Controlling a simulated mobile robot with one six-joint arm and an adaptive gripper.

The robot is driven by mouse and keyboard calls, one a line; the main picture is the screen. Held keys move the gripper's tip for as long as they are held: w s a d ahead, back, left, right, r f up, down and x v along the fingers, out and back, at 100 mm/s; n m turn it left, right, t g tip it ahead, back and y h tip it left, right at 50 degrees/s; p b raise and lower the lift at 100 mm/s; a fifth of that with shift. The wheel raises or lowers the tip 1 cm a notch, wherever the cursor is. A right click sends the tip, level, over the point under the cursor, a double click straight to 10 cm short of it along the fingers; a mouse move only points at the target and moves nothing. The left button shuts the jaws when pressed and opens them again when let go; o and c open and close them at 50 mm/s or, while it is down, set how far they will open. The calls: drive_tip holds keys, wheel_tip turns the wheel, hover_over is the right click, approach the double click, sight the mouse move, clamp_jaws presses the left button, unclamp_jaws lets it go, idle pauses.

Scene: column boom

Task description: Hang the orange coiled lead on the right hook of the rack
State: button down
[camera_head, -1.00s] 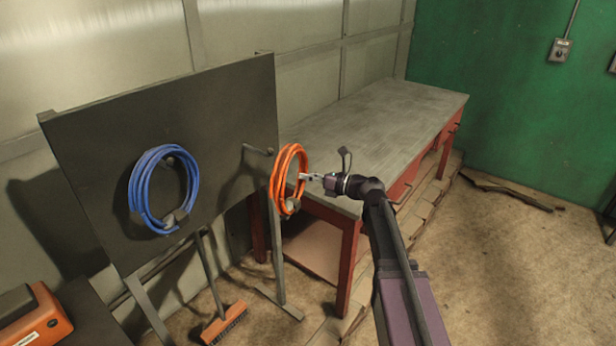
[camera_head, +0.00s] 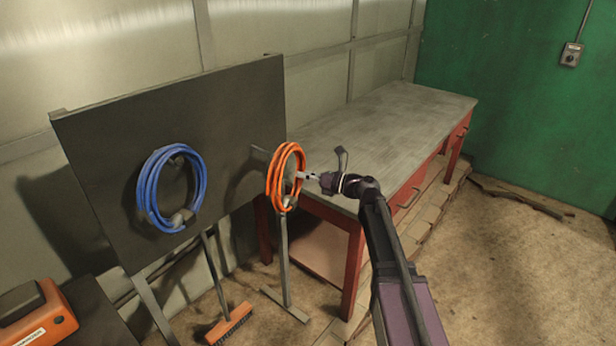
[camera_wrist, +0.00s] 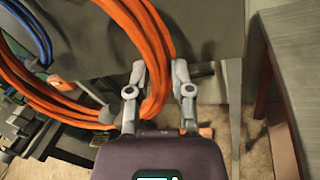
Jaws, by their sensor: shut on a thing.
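The orange coiled lead (camera_head: 272,182) hangs upright as a loop in front of the right edge of the dark rack board (camera_head: 110,130). My gripper (camera_head: 300,176) is shut on the right side of the loop. In the wrist view, the orange strands (camera_wrist: 145,35) pass between the two fingers of my gripper (camera_wrist: 158,75). The right hook (camera_head: 257,149) sticks out from the board, and its outer end is hidden behind the upper left of the loop. I cannot tell whether the hook's tip is inside the loop.
A blue coiled lead (camera_head: 147,185) hangs on the board's left side. A workbench (camera_head: 390,125) with a grey top and red frame stands behind my arm. A broom (camera_head: 228,322) leans below the board, and an orange case (camera_head: 38,315) is at lower left. The floor at right is mostly clear.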

drive_tip(key=w+a+f+b, duration=0.1)
drive_tip(key=w+a, duration=0.4)
drive_tip(key=a, duration=0.1)
drive_tip(key=shift+f+b, duration=0.35)
drive_tip(key=shift+b, duration=0.05)
idle(1.2)
drive_tip(key=shift+a+f, duration=0.1)
drive_tip(key=shift+a, duration=0.05)
idle(0.6)
drive_tip(key=shift+c, duration=2.2)
unclamp_jaws()
drive_tip(key=shift+d, duration=0.2)
drive_tip(key=v, duration=1.1)
drive_tip(key=shift+s+d, duration=0.25)
drive_tip(key=shift+d, duration=0.05)
